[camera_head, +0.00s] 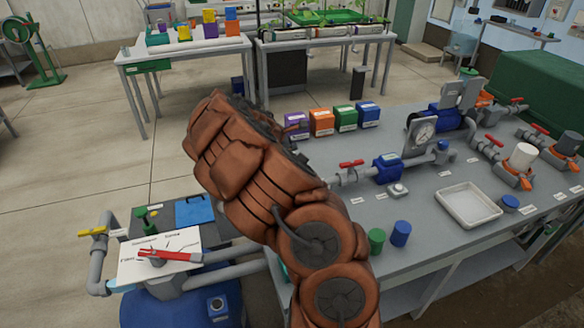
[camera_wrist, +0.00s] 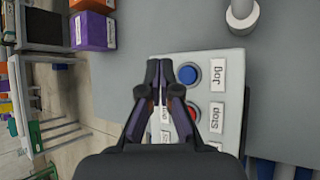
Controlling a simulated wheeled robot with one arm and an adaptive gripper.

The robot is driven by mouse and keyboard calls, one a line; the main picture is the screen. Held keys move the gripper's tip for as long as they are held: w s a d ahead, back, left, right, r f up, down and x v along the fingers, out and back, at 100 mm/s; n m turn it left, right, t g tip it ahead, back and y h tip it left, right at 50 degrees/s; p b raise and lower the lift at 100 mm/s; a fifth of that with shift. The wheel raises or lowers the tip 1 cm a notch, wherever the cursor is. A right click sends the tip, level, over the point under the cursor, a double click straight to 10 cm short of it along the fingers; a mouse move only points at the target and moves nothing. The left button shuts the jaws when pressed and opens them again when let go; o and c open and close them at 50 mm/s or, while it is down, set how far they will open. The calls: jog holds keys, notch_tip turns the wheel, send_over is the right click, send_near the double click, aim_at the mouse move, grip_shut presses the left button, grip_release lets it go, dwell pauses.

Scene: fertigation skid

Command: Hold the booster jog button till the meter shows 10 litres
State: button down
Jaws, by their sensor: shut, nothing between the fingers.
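In the wrist view, a light grey control box (camera_wrist: 231,105) carries a blue button (camera_wrist: 188,73) beside a label reading Jog (camera_wrist: 217,76). A red button (camera_wrist: 193,112) beside a Stop label (camera_wrist: 217,117) is partly covered by a finger. My gripper (camera_wrist: 159,70) is shut and empty, its tips over the box to the left of the blue button; contact with the box cannot be told. In the head view my arm hides the gripper and box.
Coloured boxes (camera_head: 321,122) stand on the grey bench behind my arm.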

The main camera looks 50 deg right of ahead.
jog(key=shift+f+b, duration=0.95)
jog(key=shift+f, duration=1.05)
jog(key=shift+f, duration=0.15)
jog(key=shift+f+b, duration=0.3)
jog(key=shift+f, duration=0.35)
dwell(5.2)
